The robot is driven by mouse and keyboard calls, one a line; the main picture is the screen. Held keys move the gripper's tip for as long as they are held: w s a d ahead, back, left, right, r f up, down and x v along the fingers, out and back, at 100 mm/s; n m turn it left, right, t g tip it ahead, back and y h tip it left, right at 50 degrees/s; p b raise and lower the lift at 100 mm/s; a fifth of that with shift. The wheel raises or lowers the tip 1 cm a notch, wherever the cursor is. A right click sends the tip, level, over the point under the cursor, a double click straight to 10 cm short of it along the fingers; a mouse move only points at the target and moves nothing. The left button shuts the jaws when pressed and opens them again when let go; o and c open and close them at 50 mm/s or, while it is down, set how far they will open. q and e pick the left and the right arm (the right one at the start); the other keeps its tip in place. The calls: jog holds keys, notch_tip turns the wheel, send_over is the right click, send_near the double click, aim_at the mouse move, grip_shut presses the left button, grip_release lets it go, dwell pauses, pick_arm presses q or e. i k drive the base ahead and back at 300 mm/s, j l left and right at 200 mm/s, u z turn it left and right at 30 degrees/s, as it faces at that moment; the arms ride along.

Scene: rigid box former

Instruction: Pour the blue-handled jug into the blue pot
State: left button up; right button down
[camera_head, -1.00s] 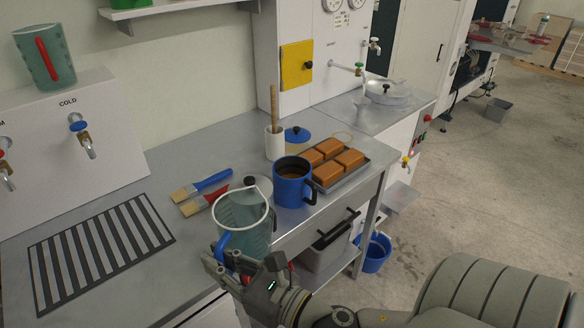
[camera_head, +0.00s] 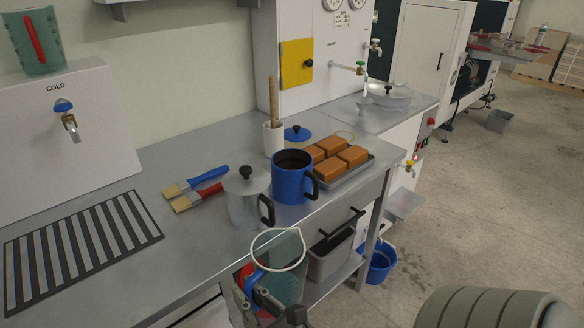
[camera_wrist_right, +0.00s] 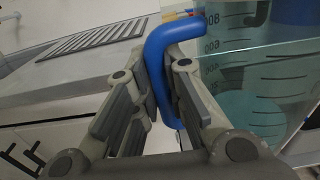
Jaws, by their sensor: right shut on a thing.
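The blue-handled jug (camera_head: 282,262) is clear with a white rim and graduation marks. My right gripper (camera_head: 250,290) is shut on its blue handle and holds it in front of the counter edge. In the right wrist view the blue handle (camera_wrist_right: 157,65) sits between the fingers of my right gripper (camera_wrist_right: 160,95), and the jug wall (camera_wrist_right: 250,80) is beside it, with pale liquid inside. The blue pot (camera_head: 292,178) stands upright on the counter, above the jug in the picture, apart from it. Its inside looks dark. My left gripper is not in view.
A steel pot with a black knob (camera_head: 246,195) stands left of the blue pot. A tray of orange-brown blocks (camera_head: 345,178) is at its right. Brushes (camera_head: 195,185), a white holder (camera_head: 273,138) and a striped mat (camera_head: 80,250) lie on the counter (camera_head: 180,235). A red-handled jug (camera_head: 38,42) is upper left.

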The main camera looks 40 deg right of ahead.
aim_at(293, 176)
jog(key=l, duration=2.15)
jog(key=z, duration=0.05)
